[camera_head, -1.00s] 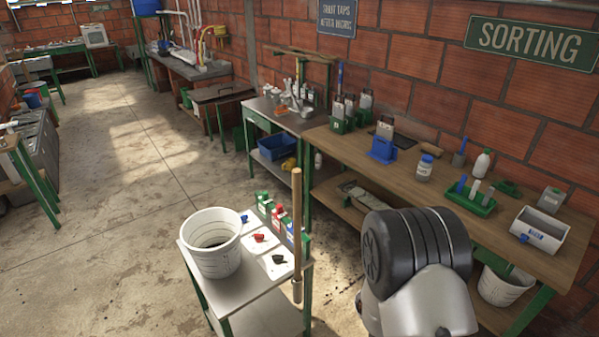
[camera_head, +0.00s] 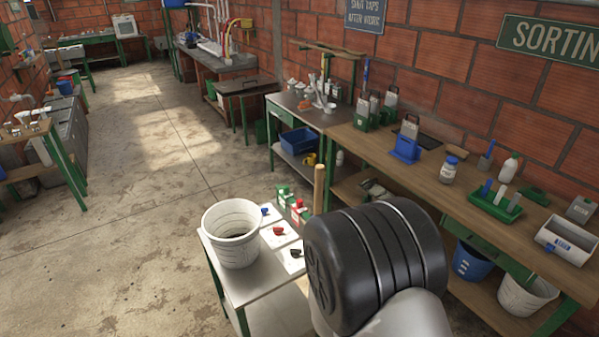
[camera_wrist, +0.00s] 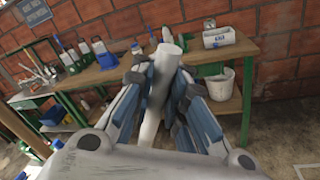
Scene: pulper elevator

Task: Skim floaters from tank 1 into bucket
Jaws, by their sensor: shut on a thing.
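My gripper (camera_wrist: 162,74) is shut on a pale rod (camera_wrist: 152,122) in the wrist view; the rod stands up between the fingers, and I cannot tell what its far end carries. In the head view my dark wrist hides the fingers and the rod. A white bucket (camera_head: 231,254) with a dark inside stands on the left of a small grey-topped cart (camera_head: 260,283), left of my arm. A wooden pole (camera_head: 319,188) stands upright at the cart's right side, its lower part hidden by my arm. No tank labelled 1 and no floaters can be made out.
A long wooden bench (camera_head: 440,185) with jars, scoops and a green tray (camera_head: 495,205) runs along the brick wall. A blue bucket (camera_head: 472,260) and a white bucket (camera_head: 526,295) sit below it. Open concrete floor (camera_head: 130,240) lies left of the cart.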

